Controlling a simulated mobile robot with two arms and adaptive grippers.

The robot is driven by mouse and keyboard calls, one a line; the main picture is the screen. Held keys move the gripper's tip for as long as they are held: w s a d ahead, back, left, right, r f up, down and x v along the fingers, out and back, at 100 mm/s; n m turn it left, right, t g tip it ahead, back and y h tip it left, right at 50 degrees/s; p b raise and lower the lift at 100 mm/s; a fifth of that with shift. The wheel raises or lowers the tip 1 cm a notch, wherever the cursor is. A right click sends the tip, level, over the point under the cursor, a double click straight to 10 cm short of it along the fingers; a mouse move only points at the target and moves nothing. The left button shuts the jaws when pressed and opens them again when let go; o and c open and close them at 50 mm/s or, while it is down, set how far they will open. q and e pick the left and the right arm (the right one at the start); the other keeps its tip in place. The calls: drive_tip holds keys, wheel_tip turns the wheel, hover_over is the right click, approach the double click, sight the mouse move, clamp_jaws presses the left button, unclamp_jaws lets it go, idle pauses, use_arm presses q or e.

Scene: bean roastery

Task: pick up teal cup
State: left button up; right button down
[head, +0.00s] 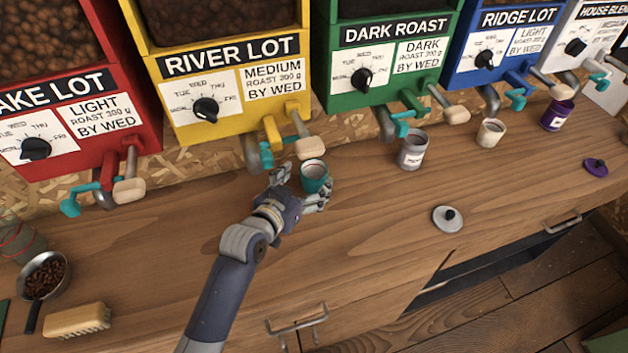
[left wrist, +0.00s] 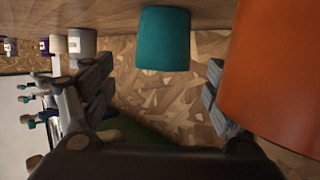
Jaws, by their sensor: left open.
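The teal cup (head: 314,172) stands upright on the wooden counter, below the yellow River Lot dispenser. My left gripper (head: 301,187) is open, with one finger on each side of the cup in the head view. In the left wrist view the cup (left wrist: 163,40) shows in the space between the spread fingers (left wrist: 152,95). I cannot tell whether either finger touches it. My right gripper is not in view.
A grey cup (head: 411,152), a cream cup (head: 490,134) and a purple cup (head: 556,116) stand to the right. A lid (head: 447,219), a scoop of beans (head: 43,275) and a brush (head: 78,321) lie on the counter. A large orange surface (left wrist: 275,75) fills the wrist view's right side.

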sight(319, 164)
use_arm(q)
drive_tip(key=shift+w, duration=0.4)
drive_tip(key=shift+p+x, duration=0.75)
drive_tip(key=shift+x, duration=1.6)
drive_tip(key=c, duration=1.2)
